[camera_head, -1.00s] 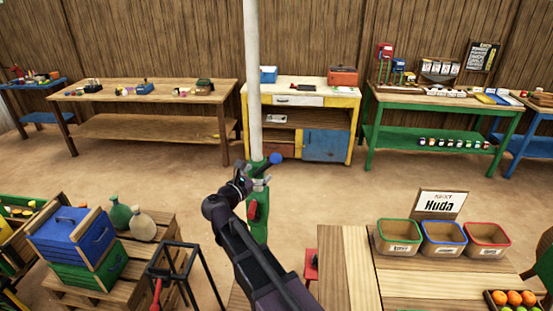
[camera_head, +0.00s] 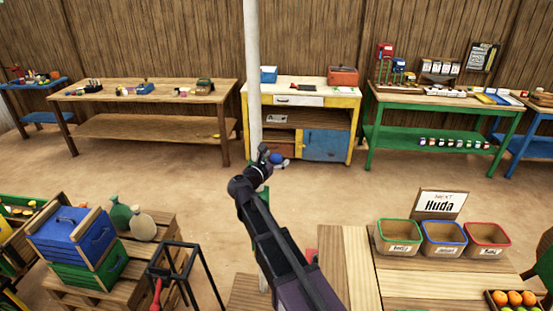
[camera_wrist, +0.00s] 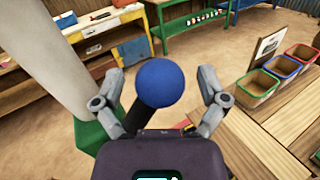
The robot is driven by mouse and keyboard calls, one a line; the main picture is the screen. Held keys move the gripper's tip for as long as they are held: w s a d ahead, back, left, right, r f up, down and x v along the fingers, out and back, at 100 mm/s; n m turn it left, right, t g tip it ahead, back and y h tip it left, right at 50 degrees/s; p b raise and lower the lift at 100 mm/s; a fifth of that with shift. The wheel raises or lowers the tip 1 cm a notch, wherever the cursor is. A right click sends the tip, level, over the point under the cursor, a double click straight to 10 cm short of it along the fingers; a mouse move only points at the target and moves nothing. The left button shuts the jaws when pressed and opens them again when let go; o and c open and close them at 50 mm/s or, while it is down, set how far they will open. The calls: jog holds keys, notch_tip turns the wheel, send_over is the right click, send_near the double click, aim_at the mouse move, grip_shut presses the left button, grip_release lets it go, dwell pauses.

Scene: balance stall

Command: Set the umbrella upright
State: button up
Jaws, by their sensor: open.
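The umbrella's white pole (camera_head: 252,70) runs up out of the top of the head view, leaning slightly left in the picture; the canopy is out of view. In the wrist view the pole (camera_wrist: 50,75) is at the left, with a green block (camera_wrist: 92,135) around its lower part. A blue ball knob (camera_wrist: 165,83) on a dark shaft is in the middle of the wrist view. My gripper (camera_wrist: 162,85) is open, one finger on each side of the knob, with gaps visible.
A wooden table with red, green and blue bins (camera_head: 443,238) stands at the right front. A pallet stack with crates (camera_head: 75,235) and a black stand (camera_head: 185,265) are at the left front. Workbenches line the back wall. The floor between is clear.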

jog(key=shift+c, duration=0.2)
grip_shut()
